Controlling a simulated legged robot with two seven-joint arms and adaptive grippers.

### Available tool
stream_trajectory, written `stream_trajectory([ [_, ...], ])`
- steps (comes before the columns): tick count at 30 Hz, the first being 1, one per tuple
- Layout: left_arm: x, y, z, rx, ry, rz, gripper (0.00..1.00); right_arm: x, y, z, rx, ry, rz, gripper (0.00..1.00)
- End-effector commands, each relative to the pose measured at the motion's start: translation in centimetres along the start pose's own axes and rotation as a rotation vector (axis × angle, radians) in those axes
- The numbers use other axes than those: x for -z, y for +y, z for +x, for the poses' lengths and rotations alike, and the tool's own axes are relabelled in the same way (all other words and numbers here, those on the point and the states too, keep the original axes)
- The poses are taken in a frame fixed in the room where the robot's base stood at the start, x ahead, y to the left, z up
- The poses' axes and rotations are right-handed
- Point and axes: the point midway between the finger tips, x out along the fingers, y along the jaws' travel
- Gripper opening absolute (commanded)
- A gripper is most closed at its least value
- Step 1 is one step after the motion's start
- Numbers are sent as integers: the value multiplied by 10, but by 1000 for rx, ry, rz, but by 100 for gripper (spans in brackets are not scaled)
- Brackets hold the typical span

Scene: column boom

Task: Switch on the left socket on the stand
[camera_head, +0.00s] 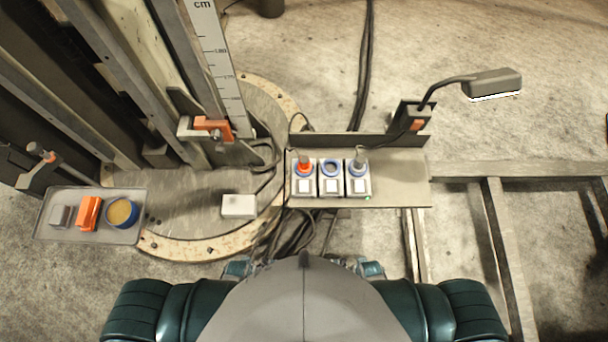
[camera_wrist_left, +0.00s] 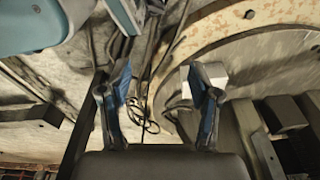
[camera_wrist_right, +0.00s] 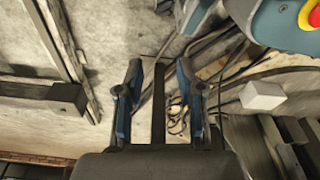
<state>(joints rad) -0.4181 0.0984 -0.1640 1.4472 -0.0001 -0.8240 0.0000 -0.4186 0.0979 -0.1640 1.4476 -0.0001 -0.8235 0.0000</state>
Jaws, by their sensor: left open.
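The stand (camera_head: 400,185) is a grey shelf right of the column in the head view. Three sockets with white switches sit side by side on its left part. The left socket (camera_head: 305,187) has a red-orange plug in it, the middle socket (camera_head: 331,187) shows an empty round opening, and the right socket (camera_head: 357,187) has a grey plug. I cannot tell the switch positions. My left gripper (camera_wrist_left: 160,88) is open and empty in the left wrist view. My right gripper (camera_wrist_right: 159,82) is open and empty in the right wrist view. Neither gripper shows in the head view.
A tray (camera_head: 60,232) with an orange block and a blue-rimmed yellow round item is at the left. A white box (camera_head: 239,206) stands on the round base plate (camera_head: 180,247). A lamp (camera_head: 491,84) rises behind the stand. Cables hang below the stand.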

Motion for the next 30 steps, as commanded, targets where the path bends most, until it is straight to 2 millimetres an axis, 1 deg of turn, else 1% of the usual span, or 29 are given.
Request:
stream_trajectory([
  [1,1,0,-1,0,2,0,63,1,-2,-1,2,1,-1,20],
  [2,1,0,-1,0,3,0,63,4,-4,-3,3,4,-2,12],
  [3,2,0,-2,0,6,0,63,12,-7,-6,4,11,-4,2],
  [4,-2,1,0,-1,2,0,63,20,-10,-10,4,19,-5,0],
  [5,-9,2,4,-3,-7,1,63,29,-15,-15,3,27,-6,0],
  [6,-18,3,8,-4,-17,2,63,46,-22,-24,1,43,-8,0],
  [8,-26,3,13,-4,-21,3,63,76,-36,-43,-3,73,-11,0],
  [9,-33,3,17,-4,-24,5,63,100,-48,-60,-7,98,-10,0],
  [11,-46,3,22,-4,-31,7,63,134,-66,-88,-16,141,-5,0],
  [12,-56,3,26,-4,-36,8,63,158,-78,-110,-24,174,2,0],
  [14,-69,3,31,-4,-41,10,63,188,-96,-144,-36,224,16,0],
  [15,-79,3,33,-4,-45,11,63,205,-108,-167,-44,258,29,0],
  [17,-94,3,36,-5,-52,13,63,228,-123,-201,-54,310,53,0],
  [18,-103,3,37,-5,-55,15,63,240,-132,-222,-59,344,70,0],
  [21,-123,3,39,-5,-63,18,63,261,-150,-269,-66,418,115,0],
  [24,-138,3,40,-5,-69,20,63,271,-161,-301,-66,469,152,0],
  [27,-145,3,40,-5,-71,21,63,275,-166,-317,-64,497,174,0],
  [30,-148,3,41,-4,-72,21,63,276,-168,-322,-62,507,184,0],
])
